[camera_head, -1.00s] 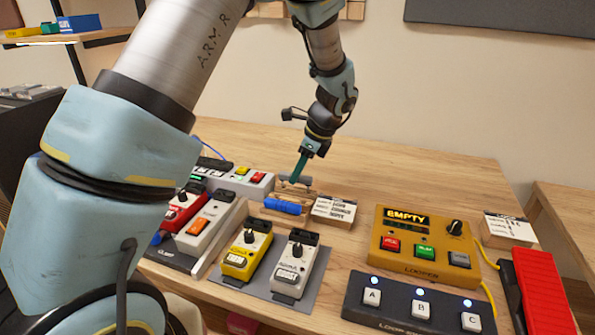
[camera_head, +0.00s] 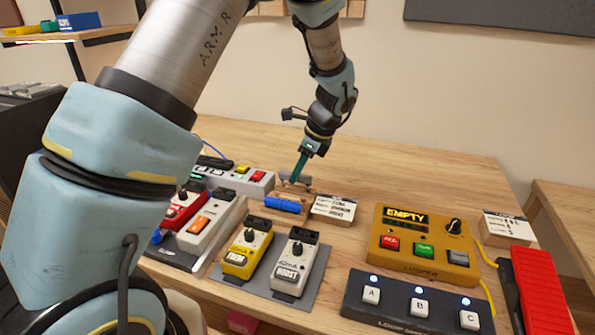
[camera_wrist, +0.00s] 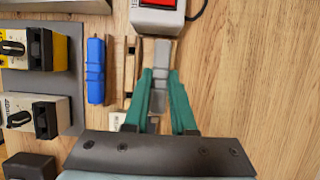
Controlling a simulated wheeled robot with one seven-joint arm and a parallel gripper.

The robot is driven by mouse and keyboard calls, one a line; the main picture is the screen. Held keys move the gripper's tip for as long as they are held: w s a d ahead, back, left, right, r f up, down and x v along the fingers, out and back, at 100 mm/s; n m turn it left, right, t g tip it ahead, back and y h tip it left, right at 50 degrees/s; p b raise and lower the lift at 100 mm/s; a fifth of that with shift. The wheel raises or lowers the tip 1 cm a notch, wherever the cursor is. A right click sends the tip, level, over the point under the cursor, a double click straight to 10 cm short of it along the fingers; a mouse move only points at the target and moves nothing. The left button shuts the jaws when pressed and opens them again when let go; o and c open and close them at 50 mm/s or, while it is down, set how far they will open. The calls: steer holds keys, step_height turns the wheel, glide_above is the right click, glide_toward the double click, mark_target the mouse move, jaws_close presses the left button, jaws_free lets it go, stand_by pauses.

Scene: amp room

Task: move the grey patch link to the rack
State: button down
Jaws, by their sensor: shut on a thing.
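The grey patch link (camera_head: 296,178) is a short grey bar; in the wrist view the link (camera_wrist: 160,72) lies lengthwise between the teal fingertips. My gripper (camera_head: 298,175) is shut on it, pointing down; the gripper also shows in the wrist view (camera_wrist: 160,82). A low wooden rack (camera_wrist: 130,68) is just left of the grey link in the wrist view. A blue link (camera_head: 283,204) lies at the rack's near side, apart from my fingers; it also shows in the wrist view (camera_wrist: 95,70). I cannot tell whether the grey link touches the wood beneath.
A small white-topped label block (camera_head: 335,208) stands right of the rack. The yellow pedal (camera_head: 248,250) and white pedal (camera_head: 296,264) are in front. A grey box with coloured switches (camera_head: 240,178) is close on the left. The orange looper (camera_head: 420,245) is to the right. The table behind is clear.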

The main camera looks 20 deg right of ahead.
steer(key=shift+f, duration=0.9)
stand_by(1.4)
steer(key=shift+c, duration=1.3)
jaws_free()
steer(key=shift+r, duration=0.1)
steer(key=shift+r+p, duration=3.2)
steer(key=shift+r, duration=0.2)
